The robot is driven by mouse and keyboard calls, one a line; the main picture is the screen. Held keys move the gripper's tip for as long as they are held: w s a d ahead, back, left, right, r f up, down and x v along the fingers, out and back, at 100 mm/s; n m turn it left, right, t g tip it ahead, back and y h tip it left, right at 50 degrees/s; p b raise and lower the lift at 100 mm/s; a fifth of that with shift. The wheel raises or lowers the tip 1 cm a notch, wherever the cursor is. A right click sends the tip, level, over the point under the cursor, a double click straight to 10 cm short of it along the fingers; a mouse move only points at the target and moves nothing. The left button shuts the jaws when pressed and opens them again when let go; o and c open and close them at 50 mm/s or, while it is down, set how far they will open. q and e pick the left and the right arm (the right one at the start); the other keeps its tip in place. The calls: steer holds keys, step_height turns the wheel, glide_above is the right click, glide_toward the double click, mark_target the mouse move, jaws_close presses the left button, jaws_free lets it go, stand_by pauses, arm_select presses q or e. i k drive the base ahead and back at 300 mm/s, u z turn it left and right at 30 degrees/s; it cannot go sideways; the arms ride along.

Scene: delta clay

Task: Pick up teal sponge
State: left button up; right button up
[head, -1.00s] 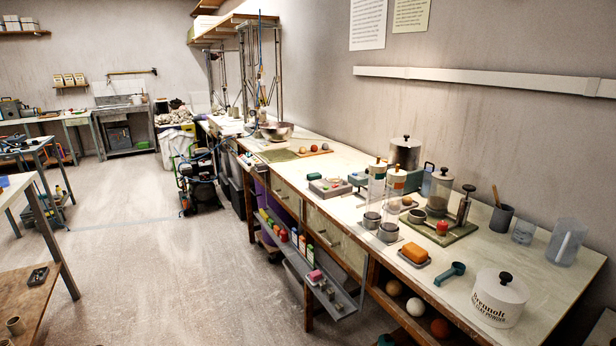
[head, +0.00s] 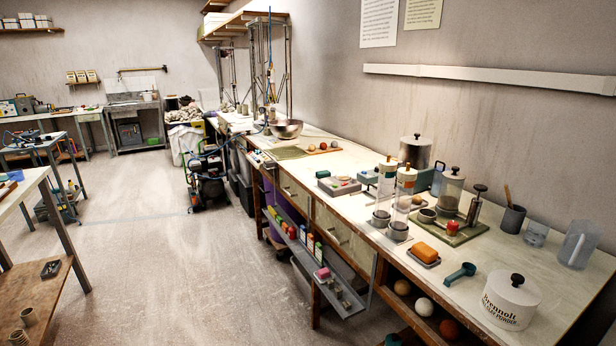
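I cannot make out a teal sponge for certain. A small teal block (head: 367,177) lies on the long workbench (head: 470,338) at mid-length, but it is too small to tell what it is. An orange sponge-like block (head: 426,251) sits on a grey dish near the bench's front edge. A teal scoop (head: 460,271) lies to the right of it. Neither of my grippers is in view.
A white lidded jar (head: 508,301), clear cylinders (head: 403,203) and a tray with a press (head: 453,232) crowd the bench's right part. A narrow shelf (head: 343,297) juts out below its front. The floor (head: 180,260) on the left is clear.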

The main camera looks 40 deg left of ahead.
mark_target(320, 175)
steer(key=u, duration=2.15)
steer(key=i, duration=3.85)
steer(key=z, duration=3.5)
